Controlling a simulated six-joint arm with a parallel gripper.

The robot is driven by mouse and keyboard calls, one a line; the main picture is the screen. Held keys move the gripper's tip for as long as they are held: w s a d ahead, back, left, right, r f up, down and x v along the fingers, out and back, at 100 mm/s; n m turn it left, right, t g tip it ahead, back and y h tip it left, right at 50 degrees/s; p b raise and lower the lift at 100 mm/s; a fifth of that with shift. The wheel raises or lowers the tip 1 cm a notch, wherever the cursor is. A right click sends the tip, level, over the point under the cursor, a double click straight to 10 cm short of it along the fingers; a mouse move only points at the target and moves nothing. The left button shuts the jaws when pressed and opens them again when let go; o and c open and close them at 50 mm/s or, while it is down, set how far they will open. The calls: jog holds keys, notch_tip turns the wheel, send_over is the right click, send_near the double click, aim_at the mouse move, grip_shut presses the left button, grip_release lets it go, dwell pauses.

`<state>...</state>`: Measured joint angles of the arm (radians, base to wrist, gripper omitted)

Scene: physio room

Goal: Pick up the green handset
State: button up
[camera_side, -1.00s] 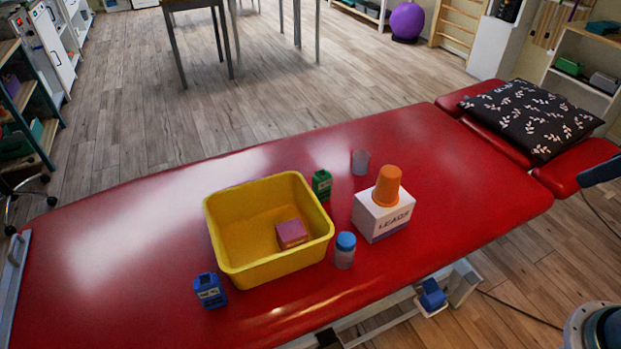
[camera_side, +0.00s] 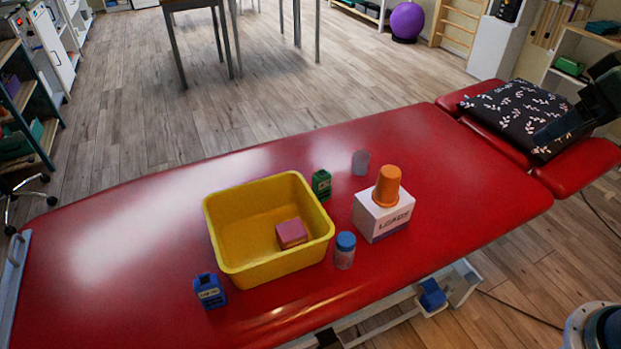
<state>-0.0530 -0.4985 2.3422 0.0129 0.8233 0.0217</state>
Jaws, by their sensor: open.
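The green handset (camera_side: 321,185) stands upright on the red treatment table, just beyond the right back corner of the yellow bin (camera_side: 221,235). The bin hides part of its lower left side. My gripper (camera_side: 556,130) shows as a dark shape at the right edge, over the patterned black pillow, well to the right of the handset. It is open and nothing shows in it; its fingers are hard to make out against the pillow.
A pink block (camera_side: 291,233) lies in the bin. A blue handset (camera_side: 209,291) stands in front left. Right of the bin are a blue-capped jar (camera_side: 344,251), a greyish cup (camera_side: 360,163) and a white box (camera_side: 383,219) with an orange cup (camera_side: 387,186) on top. The table's left part is clear.

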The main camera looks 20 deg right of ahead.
jog(key=w+a+f, duration=0.2)
jog(key=w+a, duration=0.1)
jog(key=w, duration=0.9)
jog(key=n+g, duration=0.1)
send_over(322, 184)
jog(key=s+d, duration=0.1)
jog(key=s, duration=0.3)
notch_tip(322, 184, down, 23)
jog(key=shift+x, duration=4.45)
jog(key=shift+w, duration=0.15)
jog(key=shift+x, duration=2.55)
